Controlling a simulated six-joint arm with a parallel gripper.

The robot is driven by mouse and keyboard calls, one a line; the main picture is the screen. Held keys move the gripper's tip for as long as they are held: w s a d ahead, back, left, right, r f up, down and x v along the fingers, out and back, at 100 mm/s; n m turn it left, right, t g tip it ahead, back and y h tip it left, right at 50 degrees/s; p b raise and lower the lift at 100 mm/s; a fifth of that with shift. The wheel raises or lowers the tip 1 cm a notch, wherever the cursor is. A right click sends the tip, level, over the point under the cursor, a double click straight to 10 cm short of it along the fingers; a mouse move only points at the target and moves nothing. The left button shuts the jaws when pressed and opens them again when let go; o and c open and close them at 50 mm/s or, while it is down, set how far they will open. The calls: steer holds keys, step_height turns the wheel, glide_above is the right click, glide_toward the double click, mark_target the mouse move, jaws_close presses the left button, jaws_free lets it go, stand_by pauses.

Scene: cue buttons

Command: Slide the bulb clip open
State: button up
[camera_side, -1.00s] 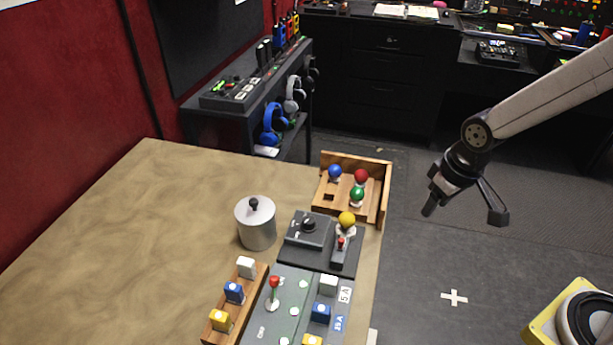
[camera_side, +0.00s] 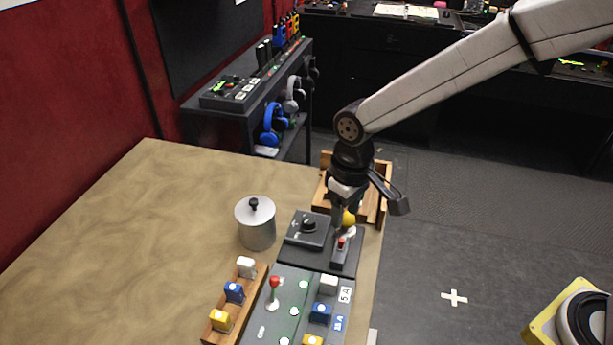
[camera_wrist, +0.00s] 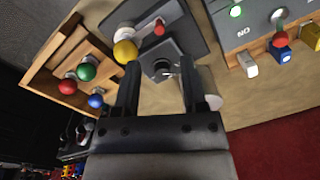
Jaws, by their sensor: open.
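A yellow bulb (camera_side: 348,219) with a white base sits at the back of a dark panel (camera_side: 318,262). In front of it is the red-tipped slider (camera_side: 341,243) on a grey block, which looks like the bulb clip. In the wrist view the yellow bulb (camera_wrist: 125,51) is just beyond the left fingertip, with the red tip (camera_wrist: 159,27) farther off. My gripper (camera_side: 345,213) is open and empty, pointing down close above the bulb and partly hiding it. In the wrist view a black knob (camera_wrist: 161,67) shows between the fingers. I cannot tell whether a finger touches the bulb.
A wooden tray (camera_side: 381,202) behind the panel is partly hidden by my arm; red, green (camera_wrist: 87,72) and blue bulbs lie in it. A metal pot (camera_side: 256,228) stands left of the panel. A grey button console (camera_side: 268,318) and a wooden block rack (camera_side: 252,288) are in front.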

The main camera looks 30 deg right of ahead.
mark_target(341, 239)
steer(key=shift+a+f, duration=0.2)
steer(key=shift+f, duration=3.6)
steer(key=shift+c, duration=0.2)
